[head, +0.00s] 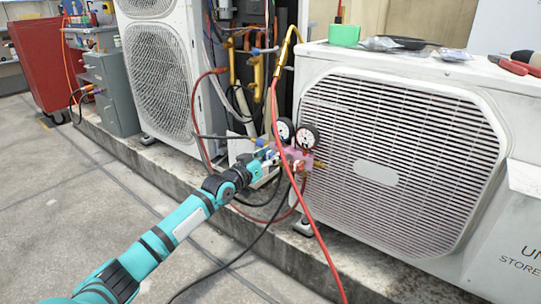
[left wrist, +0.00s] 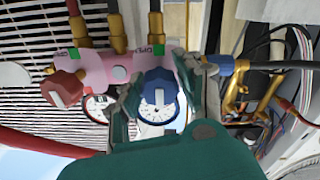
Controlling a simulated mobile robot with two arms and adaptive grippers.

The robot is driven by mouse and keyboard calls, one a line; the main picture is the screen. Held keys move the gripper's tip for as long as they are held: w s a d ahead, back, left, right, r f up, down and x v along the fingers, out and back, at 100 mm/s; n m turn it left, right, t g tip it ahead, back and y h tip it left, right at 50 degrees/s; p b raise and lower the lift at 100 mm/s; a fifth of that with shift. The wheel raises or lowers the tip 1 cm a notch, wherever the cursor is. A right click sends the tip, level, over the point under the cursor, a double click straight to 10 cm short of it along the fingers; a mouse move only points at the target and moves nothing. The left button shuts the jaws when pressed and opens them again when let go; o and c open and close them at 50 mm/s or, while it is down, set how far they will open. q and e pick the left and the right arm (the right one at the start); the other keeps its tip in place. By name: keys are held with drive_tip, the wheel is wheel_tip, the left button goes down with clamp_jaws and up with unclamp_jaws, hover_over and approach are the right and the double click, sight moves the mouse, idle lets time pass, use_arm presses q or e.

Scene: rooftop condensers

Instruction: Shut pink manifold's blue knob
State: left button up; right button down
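The pink manifold (head: 299,158) hangs between the two condensers, with two round gauges at its top. In the left wrist view its pink body (left wrist: 98,68) carries a red knob (left wrist: 66,88) on the left and the blue knob (left wrist: 158,86) in the middle. My left gripper (head: 266,160) is at the manifold. In the left wrist view, the left gripper's fingers (left wrist: 158,92) stand on both sides of the blue knob and appear to touch it. The knob's label above reads OPEN, partly covered. My right gripper is not in view.
A red hose (head: 283,160) and dark hoses hang around the manifold. The right condenser (head: 400,160) bears a green box (head: 344,35), bags and pliers (head: 515,65). The floor at left is clear.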

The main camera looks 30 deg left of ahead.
use_arm(q)
drive_tip(key=o, duration=0.3)
drive_tip(key=shift+r, duration=0.1)
drive_tip(key=s+a, duration=0.1)
drive_tip(key=s, duration=1.1)
idle(0.4)
